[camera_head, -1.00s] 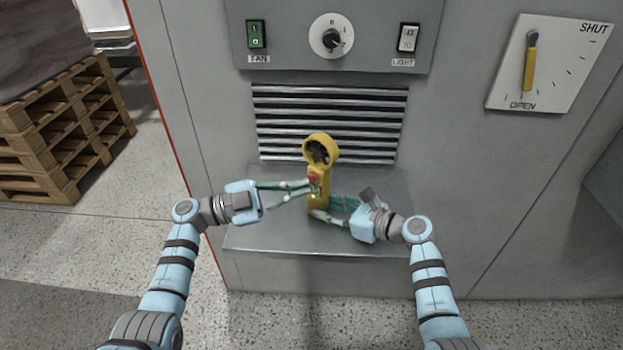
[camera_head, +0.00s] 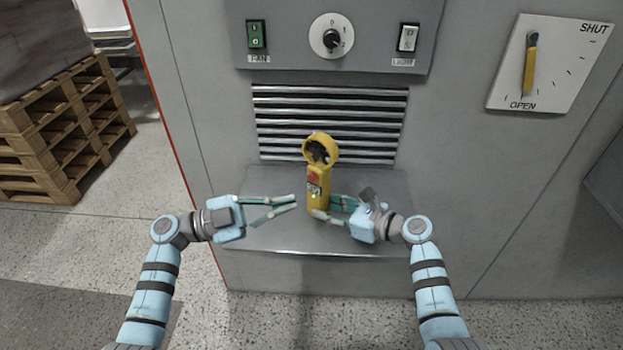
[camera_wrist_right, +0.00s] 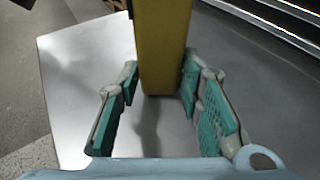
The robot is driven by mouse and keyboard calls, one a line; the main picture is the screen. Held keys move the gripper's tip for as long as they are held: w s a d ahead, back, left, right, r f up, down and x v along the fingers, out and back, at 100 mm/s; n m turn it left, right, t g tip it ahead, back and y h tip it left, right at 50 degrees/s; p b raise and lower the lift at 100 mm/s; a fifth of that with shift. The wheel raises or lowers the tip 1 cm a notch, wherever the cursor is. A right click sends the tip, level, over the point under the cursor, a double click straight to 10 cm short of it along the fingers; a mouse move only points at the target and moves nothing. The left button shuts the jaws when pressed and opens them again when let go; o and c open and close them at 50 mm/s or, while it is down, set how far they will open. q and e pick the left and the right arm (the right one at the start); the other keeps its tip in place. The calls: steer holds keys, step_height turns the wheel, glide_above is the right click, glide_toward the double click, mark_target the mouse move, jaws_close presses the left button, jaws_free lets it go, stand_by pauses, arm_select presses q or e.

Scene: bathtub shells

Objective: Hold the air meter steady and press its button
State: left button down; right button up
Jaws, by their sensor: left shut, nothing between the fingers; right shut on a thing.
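The yellow air meter (camera_head: 318,197) stands upright on the metal shelf, with a round fan head at its top. Its red button (camera_head: 314,176) faces me, with a small display below it. My right gripper (camera_head: 322,208) is shut on the lower body of the meter. In the right wrist view the meter's yellow body (camera_wrist_right: 163,45) stands between the teal finger pads. My left gripper (camera_head: 294,202) is shut and empty, to the left of the meter and apart from it.
The metal shelf (camera_head: 262,235) juts out below a slatted vent (camera_head: 330,110). Above are a green fan switch (camera_head: 256,34), a dial (camera_head: 332,36) and a light switch (camera_head: 408,38). A yellow lever (camera_head: 530,62) is at upper right. Wooden pallets (camera_head: 70,130) stand at left.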

steer(key=o, duration=0.9)
steer(key=shift+d, duration=0.15)
